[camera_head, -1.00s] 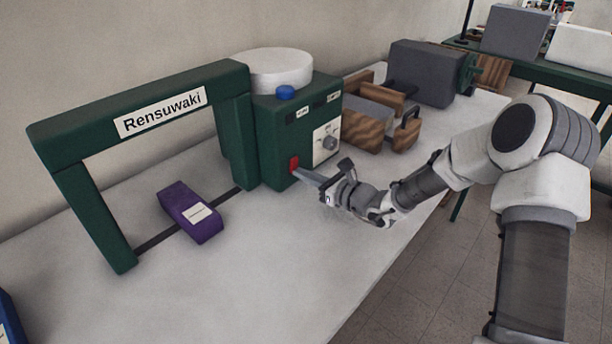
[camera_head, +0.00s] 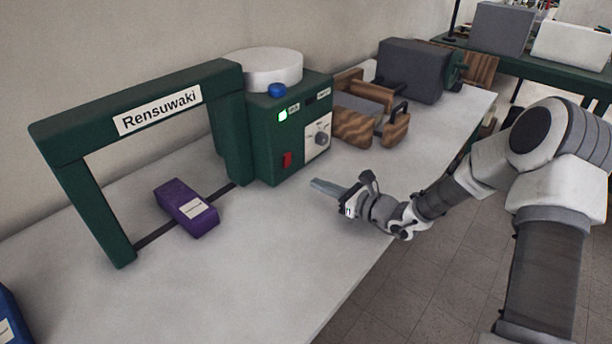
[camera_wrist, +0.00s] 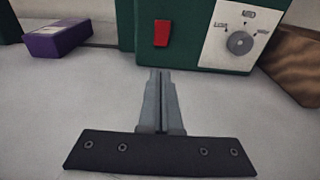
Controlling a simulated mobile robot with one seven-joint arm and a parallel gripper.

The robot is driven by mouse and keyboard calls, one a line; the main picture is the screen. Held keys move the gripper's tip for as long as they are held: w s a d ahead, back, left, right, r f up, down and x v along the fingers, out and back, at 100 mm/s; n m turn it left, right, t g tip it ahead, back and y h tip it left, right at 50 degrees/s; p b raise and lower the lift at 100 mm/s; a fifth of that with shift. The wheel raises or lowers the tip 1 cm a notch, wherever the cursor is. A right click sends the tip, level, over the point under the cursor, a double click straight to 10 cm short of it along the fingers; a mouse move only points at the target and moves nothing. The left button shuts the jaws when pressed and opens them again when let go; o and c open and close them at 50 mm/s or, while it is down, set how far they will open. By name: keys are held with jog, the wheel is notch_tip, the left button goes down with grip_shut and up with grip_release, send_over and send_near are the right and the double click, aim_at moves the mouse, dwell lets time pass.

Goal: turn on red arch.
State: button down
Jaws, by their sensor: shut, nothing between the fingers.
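The arch machine is a dark green frame (camera_head: 140,100) labelled "Rensuwaki", joined to a green control box (camera_head: 262,150). A red switch (camera_head: 287,160) is on the front of the box; it also shows in the wrist view (camera_wrist: 161,33). A small indicator (camera_head: 283,115) on the box glows green-white. My gripper (camera_head: 318,185) is shut and empty, in front of the box and apart from the switch. In the wrist view its fingers (camera_wrist: 160,75) point just below the switch.
A purple block (camera_head: 187,208) lies on the dark strip beneath the arch. A wooden vise-like piece (camera_head: 365,115) and a grey machine (camera_head: 410,70) stand to the right of the box. The white table (camera_head: 260,270) is clear in front. A blue object (camera_head: 8,318) is at lower left.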

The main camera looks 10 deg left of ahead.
jog(key=v, duration=0.3)
jog(key=f+v, duration=0.1)
jog(key=v, duration=0.2)
jog(key=shift+d+f+p, duration=0.1)
jog(key=shift+f+p, duration=0.1)
jog(key=shift+p, duration=0.1)
jog(key=s+r+n+g+h, duration=0.2)
jog(key=s+r+n+g, duration=0.25)
jog(key=s+n, duration=0.35)
jog(key=s+r+n+g+h, duration=0.3)
jog(key=s+r+n, duration=0.35)
jog(key=s, duration=0.25)
jog(key=s+d+r+n+t+h, duration=0.2)
jog(key=s+d+r+n+h, duration=0.3)
jog(key=d, duration=0.3)
jog(key=s+d+r+n+t+h, duration=0.3)
jog(key=s+d+n+h, duration=0.15)
jog(key=s+d, duration=0.3)
notch_tip(320, 180, up, 13)
jog(key=p, duration=1.3)
jog(key=shift+w+d+r, duration=0.15)
jog(key=shift+w+d, duration=0.2)
jog(key=shift+d, duration=0.15)
jog(key=c, duration=1.5)
grip_release()
jog(key=shift+c, duration=0.2)
